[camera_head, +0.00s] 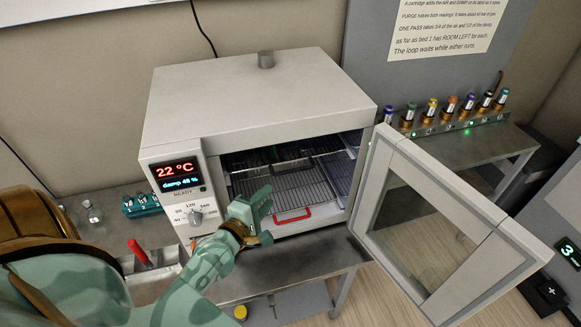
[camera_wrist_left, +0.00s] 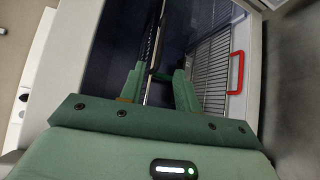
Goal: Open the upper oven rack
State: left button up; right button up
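The oven (camera_head: 255,105) stands on the metal bench with its glass door (camera_head: 425,225) swung open to the right. Inside is a wire rack (camera_head: 295,185) with a red handle (camera_head: 292,215) at its front edge. A darker rack level (camera_head: 285,153) shows higher and farther back; its front is partly in shadow. My left gripper (camera_head: 264,203) is at the oven's opening, left of the red handle. In the left wrist view its two green fingers (camera_wrist_left: 160,82) are apart, with no object clearly held between them. The red handle (camera_wrist_left: 237,72) is right of the fingers, untouched. My right gripper is out of view.
The oven's control panel (camera_head: 178,174) reads 22 °C, with a dial (camera_head: 195,216) below. The open door blocks room on the right. A red-handled lever (camera_head: 138,252) stands on the bench at left. A row of cartridges (camera_head: 450,112) stands at the back right.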

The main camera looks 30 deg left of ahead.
aim_at(291, 170)
pick_arm(q)
jog(key=w, duration=0.4)
jog(key=w+f, duration=0.1)
jog(key=w, duration=0.4)
jog(key=w+a+f+b, duration=0.1)
jog(key=w, duration=0.3)
jog(key=shift+w, duration=0.35)
jog(key=shift+s, duration=0.1)
grip_shut()
